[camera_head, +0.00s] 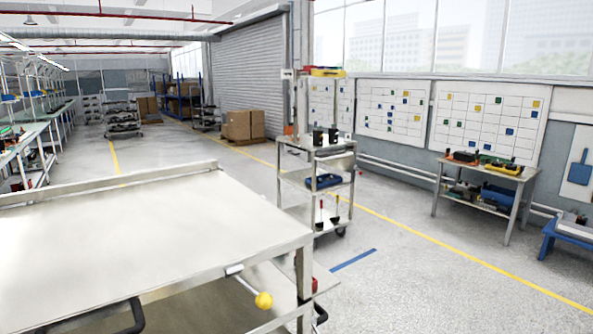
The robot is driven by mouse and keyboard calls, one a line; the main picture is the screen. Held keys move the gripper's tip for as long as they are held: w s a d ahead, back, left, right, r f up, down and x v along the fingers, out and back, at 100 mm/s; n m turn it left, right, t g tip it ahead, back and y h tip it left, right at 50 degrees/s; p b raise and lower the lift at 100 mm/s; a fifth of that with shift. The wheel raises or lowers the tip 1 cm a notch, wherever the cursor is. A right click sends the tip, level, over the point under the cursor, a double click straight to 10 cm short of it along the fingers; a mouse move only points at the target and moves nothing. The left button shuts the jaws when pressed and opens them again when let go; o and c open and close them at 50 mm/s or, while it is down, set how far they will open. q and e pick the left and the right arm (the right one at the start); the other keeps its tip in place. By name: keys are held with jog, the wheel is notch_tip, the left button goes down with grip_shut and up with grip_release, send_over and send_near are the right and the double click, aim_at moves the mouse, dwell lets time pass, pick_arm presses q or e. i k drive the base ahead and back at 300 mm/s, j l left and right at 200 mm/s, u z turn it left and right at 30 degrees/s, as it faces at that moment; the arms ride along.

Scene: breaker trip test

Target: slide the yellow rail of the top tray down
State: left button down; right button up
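A small yellow strip (327,72) with red on its upper edge sits at the top of a grey upright post (302,105). The post rises from a metal shelf cart (322,150) in the middle of the picture. I take the strip to be the yellow rail of the top tray, but it is too small to be sure. The cart's upper shelf bears dark box-like items (325,137). A blue bin (322,181) sits on a lower shelf. Neither of my grippers shows in this view.
A small table (485,172) with tools and a blue bin stands at the right wall. Open floor (420,285) lies right of the cart.

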aim_at(315, 73)
jog(key=i+l+z, duration=0.45)
jog(key=l, duration=0.15)
jog(key=i+l+z, duration=0.85)
jog(key=i, duration=0.15)
jog(key=i+u, duration=0.3)
jog(key=i, duration=0.3)
jog(key=i+u, duration=0.35)
jog(key=i, duration=0.25)
jog(key=i+l+u, duration=0.3)
jog(key=i, duration=0.3)
jog(key=i+j+u, duration=0.1)
jog(key=i+u, duration=0.15)
jog(key=i, duration=0.45)
jog(key=i+u, duration=0.2)
jog(key=i, duration=0.55)
jog(key=i+l+u, duration=0.25)
jog(key=i, duration=0.45)
jog(key=j, duration=0.1)
